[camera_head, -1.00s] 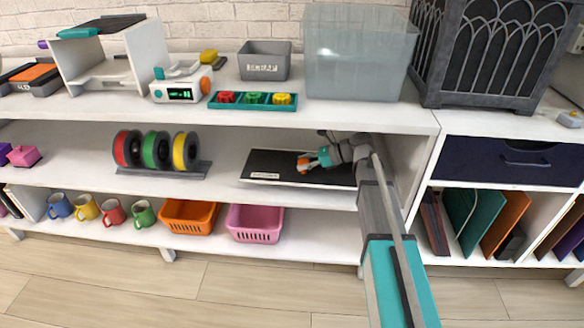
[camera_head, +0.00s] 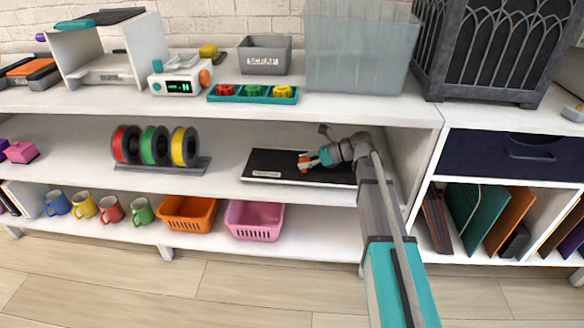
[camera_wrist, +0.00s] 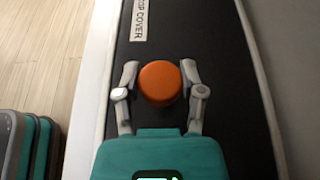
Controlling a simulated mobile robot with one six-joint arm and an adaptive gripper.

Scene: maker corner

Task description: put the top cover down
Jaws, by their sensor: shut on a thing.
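The top cover (camera_head: 262,165) is a flat black panel with a pale edge and a white label. It lies on or just above the middle shelf; I cannot tell if a gap is left under it. In the wrist view its black face (camera_wrist: 190,40) fills the middle, with the label reading "TOP COVER". An orange round knob stands on the cover (camera_wrist: 159,84). My gripper (camera_wrist: 160,88) has its two fingers on either side of this knob, shut on it. In the head view my gripper (camera_head: 308,160) is over the cover's right half.
A spool rack (camera_head: 155,166) stands to the left on the same shelf (camera_head: 222,180), with free room between. Orange (camera_head: 188,213) and pink (camera_head: 255,220) baskets sit below.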

